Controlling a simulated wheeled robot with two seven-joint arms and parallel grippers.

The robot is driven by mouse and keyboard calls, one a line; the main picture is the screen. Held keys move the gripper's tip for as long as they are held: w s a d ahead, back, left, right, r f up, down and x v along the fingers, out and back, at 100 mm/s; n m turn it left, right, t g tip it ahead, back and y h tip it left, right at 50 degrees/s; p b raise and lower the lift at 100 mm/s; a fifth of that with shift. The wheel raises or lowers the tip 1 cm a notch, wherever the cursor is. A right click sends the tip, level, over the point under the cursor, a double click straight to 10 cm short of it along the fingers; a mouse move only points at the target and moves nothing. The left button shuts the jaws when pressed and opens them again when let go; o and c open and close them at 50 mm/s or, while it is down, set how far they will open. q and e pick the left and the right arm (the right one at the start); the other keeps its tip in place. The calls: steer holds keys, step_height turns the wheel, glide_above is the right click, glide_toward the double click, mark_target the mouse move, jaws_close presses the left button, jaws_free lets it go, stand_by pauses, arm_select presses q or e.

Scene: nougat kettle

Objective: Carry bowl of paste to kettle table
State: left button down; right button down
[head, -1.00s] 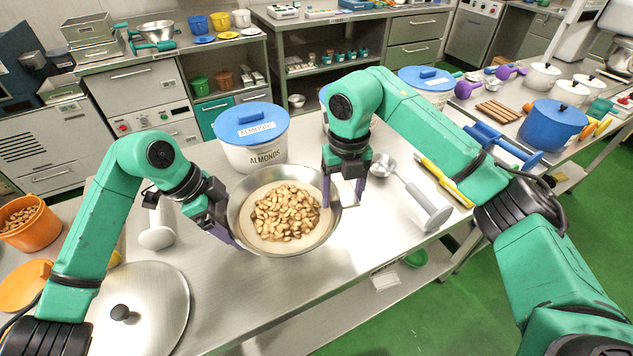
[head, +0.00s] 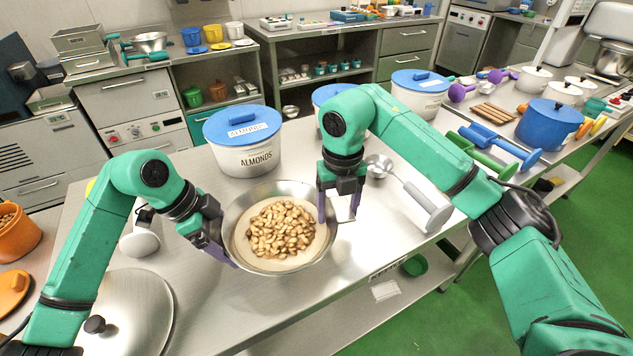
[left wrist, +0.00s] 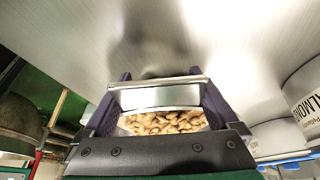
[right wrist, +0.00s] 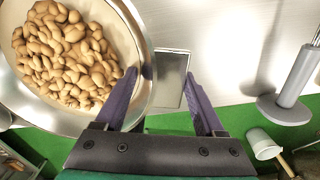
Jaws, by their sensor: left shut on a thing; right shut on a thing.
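A metal bowl (head: 232,208) holds pale paste (head: 240,242) with many almonds (head: 280,229) heaped on it. It looks level, in front of the almond tub; whether it touches the table is unclear. My left gripper (head: 229,262) is shut on the bowl's left side; a metal piece and almonds show between its fingers in the left wrist view (left wrist: 160,95). My right gripper (head: 340,208) is shut on the bowl's right side, where a flat metal tab (right wrist: 172,80) shows between its fingers in the right wrist view. I cannot tell which table is the kettle table.
A blue-lidded ALMONDS tub (head: 248,158) stands just behind the bowl. A metal lid (head: 135,315) lies at front left. A second table at right holds a blue pot (head: 548,128) and white pots (head: 535,80). Green floor (head: 500,240) is open at right.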

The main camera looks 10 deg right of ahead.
arm_select(q)
jaws_free()
steer(key=shift+a+p, duration=0.1)
steer(key=shift+p, duration=0.2)
arm_select(e)
jaws_free()
steer(key=shift+d+f, duration=0.1)
steer(key=shift+d, duration=0.05)
arm_select(q)
steer(key=shift+r, duration=0.1)
arm_select(e)
steer(key=shift+r, duration=0.3)
arm_select(q)
steer(key=v, duration=1.1)
steer(key=shift+r, duration=0.45)
arm_select(e)
step_height(320, 180, up, 12)
steer(key=shift+f, duration=0.15)
